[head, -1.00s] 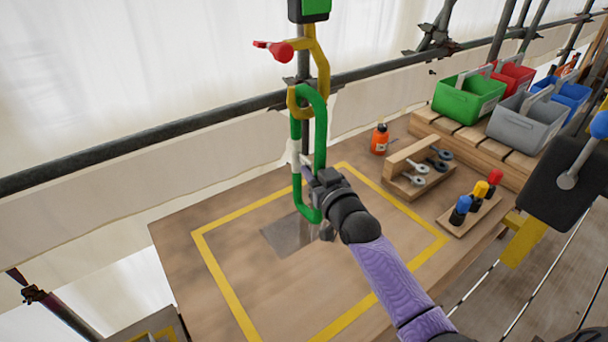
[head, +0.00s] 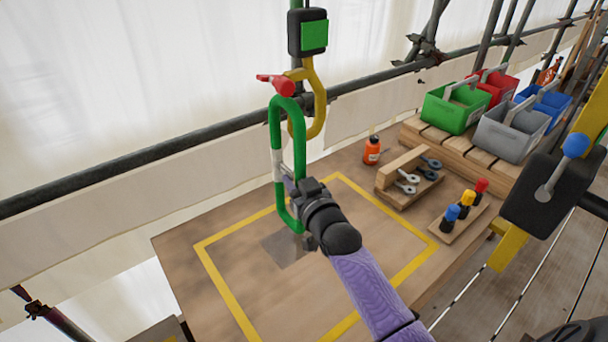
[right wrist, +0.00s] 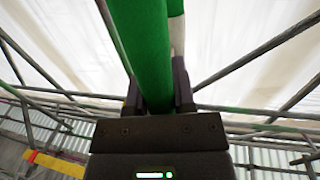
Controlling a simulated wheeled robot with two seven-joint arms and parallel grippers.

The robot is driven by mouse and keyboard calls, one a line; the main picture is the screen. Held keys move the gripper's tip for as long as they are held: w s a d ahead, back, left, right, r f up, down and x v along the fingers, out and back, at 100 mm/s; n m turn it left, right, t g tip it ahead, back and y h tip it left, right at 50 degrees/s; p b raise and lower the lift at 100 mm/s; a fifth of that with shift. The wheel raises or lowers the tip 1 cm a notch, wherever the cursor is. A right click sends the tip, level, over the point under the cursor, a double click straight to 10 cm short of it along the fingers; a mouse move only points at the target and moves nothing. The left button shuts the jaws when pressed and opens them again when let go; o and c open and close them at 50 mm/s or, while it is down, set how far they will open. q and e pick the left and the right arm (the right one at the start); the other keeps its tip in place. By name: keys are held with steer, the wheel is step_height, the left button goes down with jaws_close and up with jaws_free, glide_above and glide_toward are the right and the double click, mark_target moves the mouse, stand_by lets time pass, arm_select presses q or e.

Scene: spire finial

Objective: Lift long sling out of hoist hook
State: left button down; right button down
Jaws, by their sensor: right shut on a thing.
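The long sling (head: 301,150) is an upright green loop with a pale band on its left side. My right gripper (head: 291,187) is shut on its lower part. In the right wrist view the green sling (right wrist: 143,40) runs up between the fingers (right wrist: 158,92). The yellow hoist hook (head: 320,95) hangs under a black block with a green face (head: 314,34). Its red latch (head: 277,85) points left. The sling's top overlaps the hook's left side and the latch in the head view; whether it still passes through the hook is unclear. My left gripper is out of view.
Below lies a wooden table (head: 190,240) with a yellow outlined square and a grey plate (head: 285,248). To the right are an orange bottle (head: 372,150), a shackle rack (head: 405,172), coloured pegs (head: 463,208), bins (head: 455,108) and a blue-knobbed lever (head: 562,165). A rail (head: 180,148) runs behind.

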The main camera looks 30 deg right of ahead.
steer(key=shift+a+r, duration=0.1)
steer(key=shift+a, duration=0.55)
steer(key=a, duration=0.1)
steer(key=a+p, duration=0.1)
steer(key=a, duration=0.1)
steer(key=s+a+p, duration=0.1)
steer(key=a, duration=0.1)
